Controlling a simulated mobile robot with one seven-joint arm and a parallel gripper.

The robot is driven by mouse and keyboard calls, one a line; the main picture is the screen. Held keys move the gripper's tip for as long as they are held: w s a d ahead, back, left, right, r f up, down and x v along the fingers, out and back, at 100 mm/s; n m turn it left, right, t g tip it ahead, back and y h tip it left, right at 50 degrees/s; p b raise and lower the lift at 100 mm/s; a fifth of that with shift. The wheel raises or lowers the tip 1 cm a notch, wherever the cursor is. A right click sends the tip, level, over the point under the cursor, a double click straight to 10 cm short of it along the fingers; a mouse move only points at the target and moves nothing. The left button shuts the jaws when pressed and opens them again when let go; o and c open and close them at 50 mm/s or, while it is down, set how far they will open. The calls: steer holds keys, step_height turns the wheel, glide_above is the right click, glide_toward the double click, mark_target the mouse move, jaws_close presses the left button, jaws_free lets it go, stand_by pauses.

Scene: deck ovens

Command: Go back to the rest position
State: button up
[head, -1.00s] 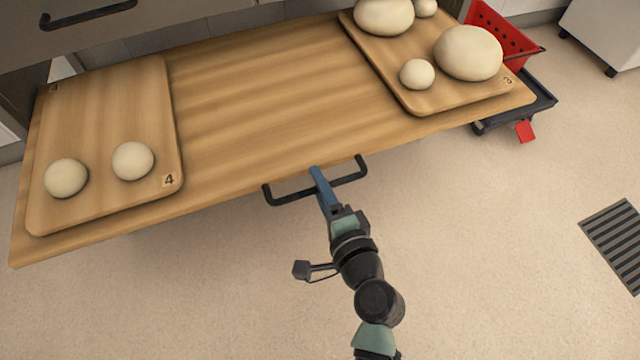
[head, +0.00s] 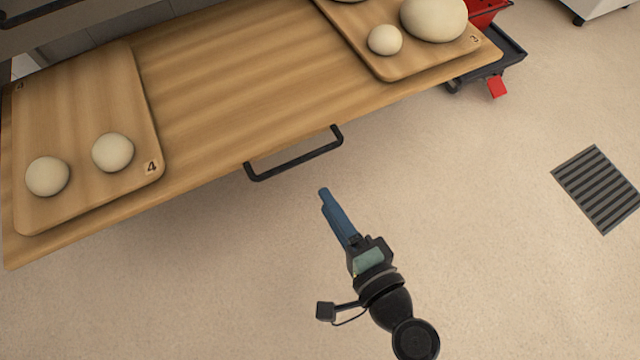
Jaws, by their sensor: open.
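My gripper (head: 325,196) has blue fingers and is in the lower middle of the head view, over the bare floor. It is open and empty, and its tips point up-left. They are apart from the black handle (head: 295,163) on the front edge of the wooden pull-out table (head: 240,100). In this view the two fingers nearly overlap, so the gap between them is hard to see.
A board marked 4 (head: 75,90) carries two dough balls on the left. A board marked 3 (head: 410,70) carries dough balls on the right. A red crate (head: 487,14) on a dark dolly (head: 500,60) stands beyond. A floor grate (head: 600,188) lies right. Floor in front is clear.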

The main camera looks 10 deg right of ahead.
steer(key=shift+s+d, duration=0.1)
steer(key=shift+s, duration=0.15)
stand_by(0.4)
steer(key=w+a+r+n+t+p, duration=0.15)
steer(key=w+r+n, duration=0.3)
steer(key=r, duration=0.55)
steer(key=w+a+r+n+t, duration=0.1)
steer(key=w+r+n+t, duration=0.3)
steer(key=r, duration=0.7)
steer(key=w+a+r+n+g+p, duration=0.1)
steer(key=w+r+n, duration=0.1)
steer(key=w+r, duration=0.6)
steer(key=s+a+r+n+t+h, duration=0.1)
steer(key=s+r+t+h, duration=0.3)
steer(key=r, duration=0.7)
steer(key=s+a+r+n+t+y+p, duration=0.15)
steer(key=s+r, duration=0.35)
steer(key=r, duration=0.6)
steer(key=s+r+n+t+h, duration=0.1)
steer(key=s+r+t+h, duration=0.3)
steer(key=r, duration=0.7)
step_height(320, 180, up, 36)
steer(key=g+y+p, duration=0.1)
steer(key=p, duration=3.6)
steer(key=shift+w+y, duration=0.25)
steer(key=shift+y, duration=0.1)
